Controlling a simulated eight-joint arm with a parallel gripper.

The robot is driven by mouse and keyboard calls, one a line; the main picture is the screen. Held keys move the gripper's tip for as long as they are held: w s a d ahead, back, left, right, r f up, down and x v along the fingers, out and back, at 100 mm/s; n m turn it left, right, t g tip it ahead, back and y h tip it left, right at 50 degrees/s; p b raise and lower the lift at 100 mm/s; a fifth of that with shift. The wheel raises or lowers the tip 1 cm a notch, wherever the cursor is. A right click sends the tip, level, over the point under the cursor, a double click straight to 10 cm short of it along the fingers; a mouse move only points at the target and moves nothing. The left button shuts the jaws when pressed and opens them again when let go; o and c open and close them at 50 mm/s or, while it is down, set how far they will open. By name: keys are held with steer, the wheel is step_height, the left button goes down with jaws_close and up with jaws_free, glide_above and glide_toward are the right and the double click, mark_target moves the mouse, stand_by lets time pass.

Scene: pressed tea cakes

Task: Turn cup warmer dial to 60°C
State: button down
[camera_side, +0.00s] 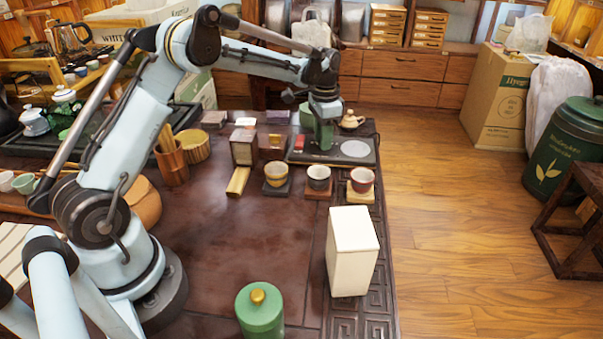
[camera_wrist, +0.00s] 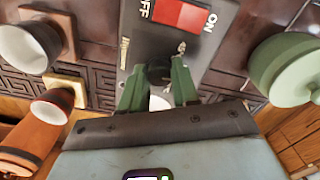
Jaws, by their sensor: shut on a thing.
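The cup warmer (camera_side: 320,160) is a dark flat unit with a pale round plate (camera_side: 355,149) at its right end, near the table's far right. In the wrist view its dark panel (camera_wrist: 208,47) has a red switch (camera_wrist: 180,14) marked OFF and ON. My gripper (camera_side: 325,148) points down over the warmer's middle. In the wrist view my gripper (camera_wrist: 158,70) has its green fingers on either side of a small dark dial (camera_wrist: 158,76), shut on it. The fingers hide much of the dial, and its setting cannot be read.
A white box (camera_side: 351,250) and green canister (camera_side: 260,310) stand nearer. The table's middle is clear.

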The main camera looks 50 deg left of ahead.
steer(key=shift+m, duration=0.6)
steer(key=c, duration=0.8)
jaws_free()
steer(key=shift+r, duration=0.1)
step_height(320, 180, up, 12)
